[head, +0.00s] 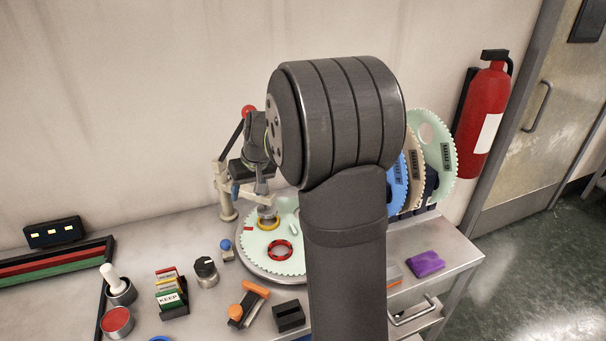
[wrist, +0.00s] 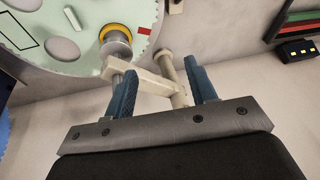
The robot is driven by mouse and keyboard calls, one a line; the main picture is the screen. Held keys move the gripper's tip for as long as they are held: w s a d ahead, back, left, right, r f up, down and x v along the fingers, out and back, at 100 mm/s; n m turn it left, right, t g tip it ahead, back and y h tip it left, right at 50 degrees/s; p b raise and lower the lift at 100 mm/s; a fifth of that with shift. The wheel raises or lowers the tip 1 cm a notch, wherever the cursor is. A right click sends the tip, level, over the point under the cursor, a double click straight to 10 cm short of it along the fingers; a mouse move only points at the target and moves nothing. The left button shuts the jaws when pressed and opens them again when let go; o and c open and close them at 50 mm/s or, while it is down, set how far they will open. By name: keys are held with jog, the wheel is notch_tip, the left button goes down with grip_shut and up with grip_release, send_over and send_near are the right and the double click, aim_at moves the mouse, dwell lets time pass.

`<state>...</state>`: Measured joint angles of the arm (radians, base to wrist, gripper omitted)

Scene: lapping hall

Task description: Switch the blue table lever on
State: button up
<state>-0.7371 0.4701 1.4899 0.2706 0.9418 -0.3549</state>
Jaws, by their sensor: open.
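A small lever with a round blue knob (head: 225,245) stands on a little grey base on the table, just left of the lapping plate in the head view. It stands roughly upright; which setting it is in I cannot tell. The wrist view does not show it. My gripper (head: 237,189) is above and behind the knob, beside the cream post. In the wrist view my gripper (wrist: 161,66) is open, its two blue fingers apart. The post's cream arm (wrist: 145,80) shows between and beyond the fingers; contact is unclear. No object is clearly held.
The pale green lapping plate (head: 253,242) carries rings and a weight. A black-topped knob (head: 206,270), card holder (head: 171,296) and orange-handled tool (head: 248,304) stand near the lever. My arm hides the table's middle right.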

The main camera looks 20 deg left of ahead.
jog(key=shift+s+d+f, duration=0.1)
jog(key=shift+s+f, duration=0.1)
jog(key=c, duration=0.7)
jog(key=s+d+f+n+t+h, duration=0.1)
jog(key=s+d+f+n+h, duration=0.1)
jog(key=s+f+n, duration=0.1)
jog(key=s+d+f+n+t+h, duration=0.1)
jog(key=f+n, duration=0.1)
jog(key=shift+s+d+t+h, duration=0.25)
jog(key=shift+s+t+h, duration=0.05)
jog(key=shift+s, duration=0.05)
grip_shut()
jog(key=s+f+n+t+y, duration=0.2)
jog(key=s+n+y, duration=0.1)
jog(key=s+n, duration=0.5)
jog(key=s+f+n+t+y, duration=0.2)
jog(key=s+n, duration=0.7)
jog(key=n, duration=0.6)
jog(key=shift+s+f+t+y, duration=0.2)
jog(key=shift+t+y, duration=0.3)
jog(key=shift+t, duration=0.1)
jog(key=shift+a, duration=0.1)
